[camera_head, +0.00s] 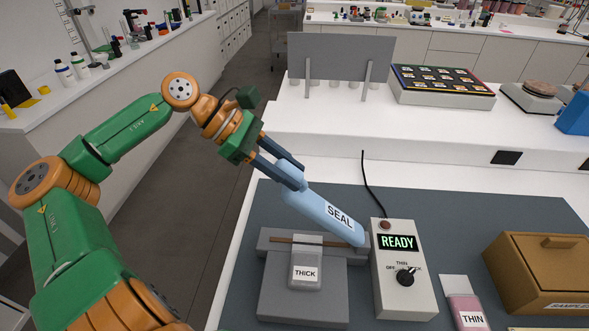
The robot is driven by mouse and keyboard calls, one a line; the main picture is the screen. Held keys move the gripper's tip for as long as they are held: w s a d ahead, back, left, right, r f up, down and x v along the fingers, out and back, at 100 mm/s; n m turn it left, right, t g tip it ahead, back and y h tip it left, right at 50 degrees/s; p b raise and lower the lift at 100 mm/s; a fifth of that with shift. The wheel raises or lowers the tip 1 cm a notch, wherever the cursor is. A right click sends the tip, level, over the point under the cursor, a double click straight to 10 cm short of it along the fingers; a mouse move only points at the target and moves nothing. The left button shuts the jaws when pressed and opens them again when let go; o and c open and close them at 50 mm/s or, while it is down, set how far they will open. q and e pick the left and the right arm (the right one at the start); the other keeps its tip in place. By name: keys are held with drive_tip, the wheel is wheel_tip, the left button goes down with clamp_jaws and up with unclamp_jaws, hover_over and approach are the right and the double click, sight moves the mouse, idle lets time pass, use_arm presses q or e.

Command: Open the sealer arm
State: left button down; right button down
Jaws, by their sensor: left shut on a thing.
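The sealer arm (325,208) is a light blue bar marked SEAL. It is tilted, its left end raised above the grey sealer base (280,305) and its right end low beside the control box (404,280). My left gripper (291,177) is shut on the raised left end of the arm. A clear pouch marked THICK (305,271) lies on the base, its top edge over the brown strip (275,240). The box display reads READY, and a black knob (405,278) sits below it. My right gripper is not in view.
A pink pouch marked THIN (466,305) lies right of the control box. A brown lidded box (540,270) stands at the far right. A raised white shelf (440,145) runs behind, with a grey panel (341,55) and a sample tray (440,82). A black cable (366,180) runs behind the control box.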

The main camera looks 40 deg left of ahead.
use_arm(q)
drive_tip(key=shift+w+d+r, duration=0.1)
drive_tip(key=shift+d+r, duration=0.05)
idle(0.3)
drive_tip(key=c, duration=0.5)
unclamp_jaws()
drive_tip(key=b+v, duration=0.2)
drive_tip(key=shift+a+r, duration=0.1)
drive_tip(key=shift+a, duration=0.25)
drive_tip(key=v, duration=0.3)
drive_tip(key=shift+a+r, duration=0.1)
drive_tip(key=shift+r, duration=0.15)
drive_tip(key=shift+s+a+r, duration=0.3)
drive_tip(key=shift+s+r, duration=0.1)
